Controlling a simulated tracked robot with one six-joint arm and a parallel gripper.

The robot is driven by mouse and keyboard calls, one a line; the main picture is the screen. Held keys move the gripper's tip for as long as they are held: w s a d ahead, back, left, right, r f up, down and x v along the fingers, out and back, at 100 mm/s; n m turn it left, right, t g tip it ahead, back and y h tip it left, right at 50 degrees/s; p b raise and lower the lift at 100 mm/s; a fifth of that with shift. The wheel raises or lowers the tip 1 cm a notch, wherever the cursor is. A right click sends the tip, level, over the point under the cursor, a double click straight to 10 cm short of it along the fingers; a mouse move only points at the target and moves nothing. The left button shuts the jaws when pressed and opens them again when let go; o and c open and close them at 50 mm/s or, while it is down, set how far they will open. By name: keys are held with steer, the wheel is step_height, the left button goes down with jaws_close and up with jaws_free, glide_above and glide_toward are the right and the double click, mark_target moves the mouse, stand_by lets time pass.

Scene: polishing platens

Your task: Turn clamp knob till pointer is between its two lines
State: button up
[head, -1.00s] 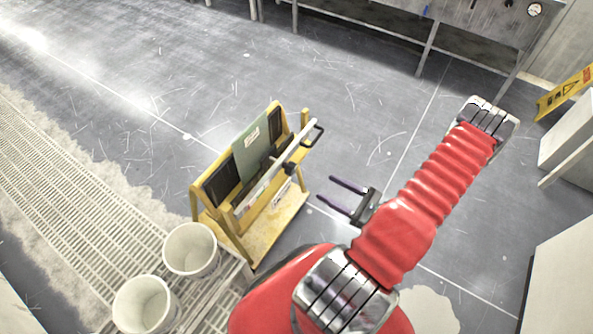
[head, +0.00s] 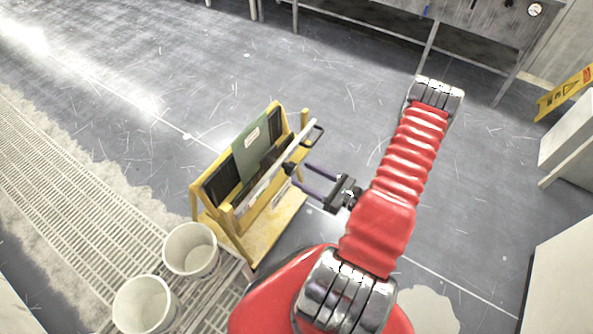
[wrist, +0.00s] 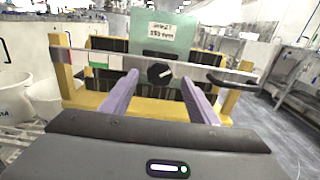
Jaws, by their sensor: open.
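The clamp knob (wrist: 160,72) is a round black knob with a white pointer mark, on the front of a pale bar (wrist: 220,75) across the yellow stand. The pointer tilts up to the right in the wrist view. I cannot make out the two lines. In the head view the knob (head: 289,169) is a small dark shape beside my fingertips. My gripper (head: 298,173) is open, its two purple fingers aimed at the bar. In the wrist view my gripper (wrist: 158,79) has one finger either side of the knob, apart from it; contact with the bar is unclear.
The yellow stand (head: 268,229) holds a green labelled plate (head: 250,146) and dark panels. A black handle (head: 314,135) juts from the bar's right end. Two white buckets (head: 190,249) stand at lower left by the grating (head: 60,160). Open floor lies right of the stand.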

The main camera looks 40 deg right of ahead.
mark_target(294, 169)
steer(key=shift+x, duration=2.05)
steer(key=shift+c, duration=0.5)
steer(key=c, duration=0.9)
